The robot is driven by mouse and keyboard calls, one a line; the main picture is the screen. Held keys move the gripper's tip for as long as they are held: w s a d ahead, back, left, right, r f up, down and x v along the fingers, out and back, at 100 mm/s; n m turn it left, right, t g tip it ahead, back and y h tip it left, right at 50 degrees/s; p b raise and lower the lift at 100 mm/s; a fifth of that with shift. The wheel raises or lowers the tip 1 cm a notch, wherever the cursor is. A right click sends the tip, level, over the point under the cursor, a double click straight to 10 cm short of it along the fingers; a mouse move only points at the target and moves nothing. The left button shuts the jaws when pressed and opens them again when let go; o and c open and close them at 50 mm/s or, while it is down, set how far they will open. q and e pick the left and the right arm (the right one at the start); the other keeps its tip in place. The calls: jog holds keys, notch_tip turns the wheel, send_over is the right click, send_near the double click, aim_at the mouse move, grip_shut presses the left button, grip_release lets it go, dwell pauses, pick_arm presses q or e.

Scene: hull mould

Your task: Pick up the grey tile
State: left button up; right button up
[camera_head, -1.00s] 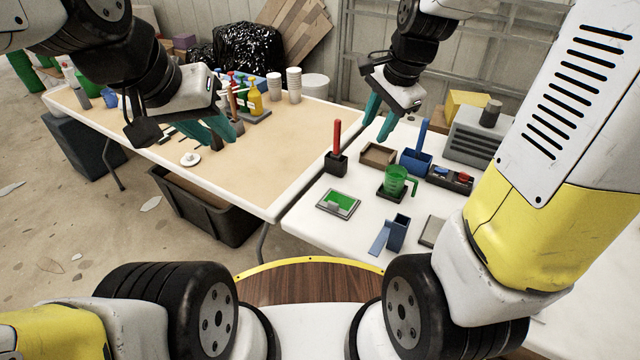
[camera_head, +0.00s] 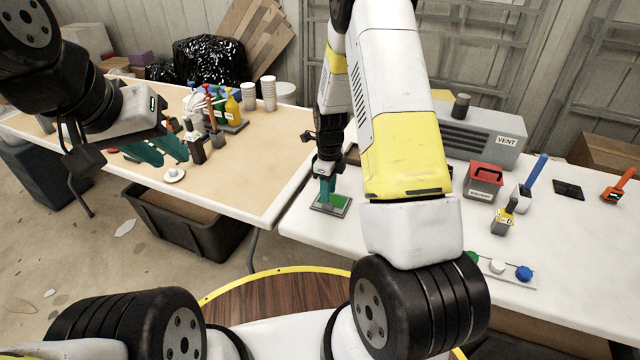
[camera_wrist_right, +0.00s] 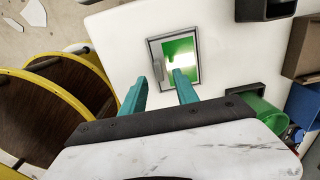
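A flat grey-framed plate (camera_head: 331,204) with a green face lies on the white table, below my right gripper. In the right wrist view the same plate (camera_wrist_right: 152,50) lies ahead of the fingertips, with a bright glare on its green face. A small grey bar shows at its left edge. I cannot tell whether this plate is the grey tile; no plain grey tile shows clearly, and my right arm hides part of the table. My right gripper (camera_wrist_right: 160,90) is open and empty, fingers pointing down. My left gripper (camera_head: 160,150) is open and empty over the tan table.
A black holder (camera_wrist_right: 262,10), a brown tray (camera_wrist_right: 303,45) and a green mug (camera_wrist_right: 262,112) stand close right of the plate. Bottles and cups crowd the tan table's back.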

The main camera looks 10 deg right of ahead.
aim_at(332, 200)
notch_tip(332, 200, down, 4)
jog(key=shift+f, duration=0.25)
jog(key=shift+c, duration=0.3)
grip_shut()
